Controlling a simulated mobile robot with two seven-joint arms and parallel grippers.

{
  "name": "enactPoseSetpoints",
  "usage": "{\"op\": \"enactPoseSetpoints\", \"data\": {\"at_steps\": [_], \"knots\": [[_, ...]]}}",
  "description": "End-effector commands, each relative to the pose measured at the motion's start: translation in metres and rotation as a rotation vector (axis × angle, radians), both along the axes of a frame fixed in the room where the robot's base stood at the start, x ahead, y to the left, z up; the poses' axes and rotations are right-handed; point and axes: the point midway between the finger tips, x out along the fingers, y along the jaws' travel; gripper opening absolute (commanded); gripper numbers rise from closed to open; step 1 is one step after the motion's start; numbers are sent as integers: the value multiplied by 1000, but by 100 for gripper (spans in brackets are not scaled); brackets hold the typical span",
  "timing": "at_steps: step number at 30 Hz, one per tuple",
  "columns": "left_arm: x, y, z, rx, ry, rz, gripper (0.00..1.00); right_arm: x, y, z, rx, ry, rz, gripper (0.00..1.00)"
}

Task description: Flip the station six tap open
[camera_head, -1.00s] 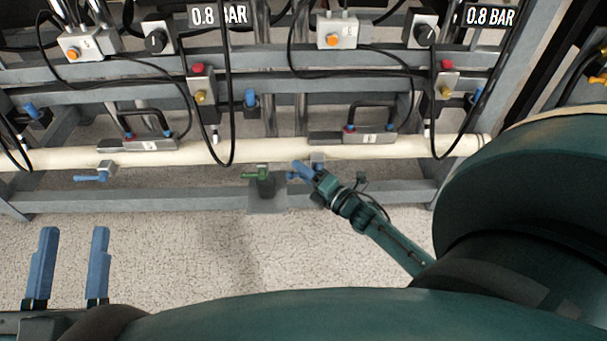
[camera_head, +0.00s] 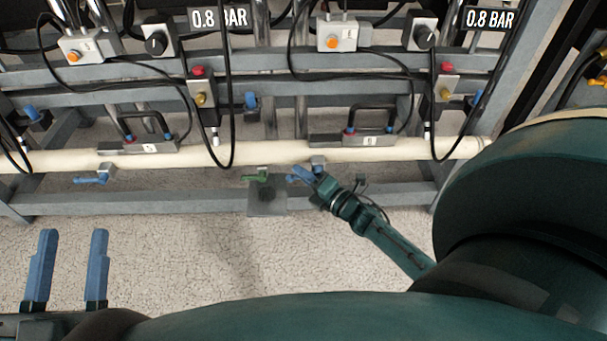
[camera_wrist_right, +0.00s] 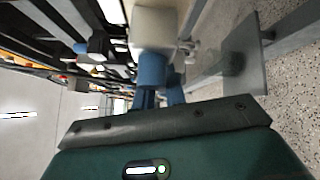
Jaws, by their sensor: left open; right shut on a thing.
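The station six tap (camera_head: 318,162) sits under the cream pipe in the head view, right of centre. Its blue handle points left and is partly covered by my right gripper (camera_head: 312,180), whose blue fingers are shut on it. In the right wrist view a blue piece (camera_wrist_right: 151,68) lies against a pale block, just beyond my fingers (camera_wrist_right: 160,97); the exact grip is hard to see. My left gripper (camera_head: 69,270) is open and empty at the lower left, well away from the pipe.
A green handle (camera_head: 257,178) above a grey plate (camera_head: 267,203) is close left of my right gripper. Another blue-handled tap (camera_head: 95,179) hangs further left. The cream pipe (camera_head: 250,153), a grey rail and black cables run above. The speckled floor in front is clear.

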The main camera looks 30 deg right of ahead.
Motion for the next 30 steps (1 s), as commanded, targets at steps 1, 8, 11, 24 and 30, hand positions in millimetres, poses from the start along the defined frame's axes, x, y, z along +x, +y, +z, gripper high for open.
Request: {"op": "enactPoseSetpoints", "data": {"at_steps": [1,8,11,24,30], "knots": [[0,0,-1,0,2,0,40,0,0,0,0,0,0,0],[4,1,10,15,-121,-4,40,0,1,-1,95,-58,0,0],[4,2,22,22,-205,-5,40,1,2,3,167,-102,0,0],[3,3,32,24,-254,-4,40,0,1,10,217,-131,0,16],[3,3,32,24,-254,-4,40,0,1,9,215,-131,1,33]]}}
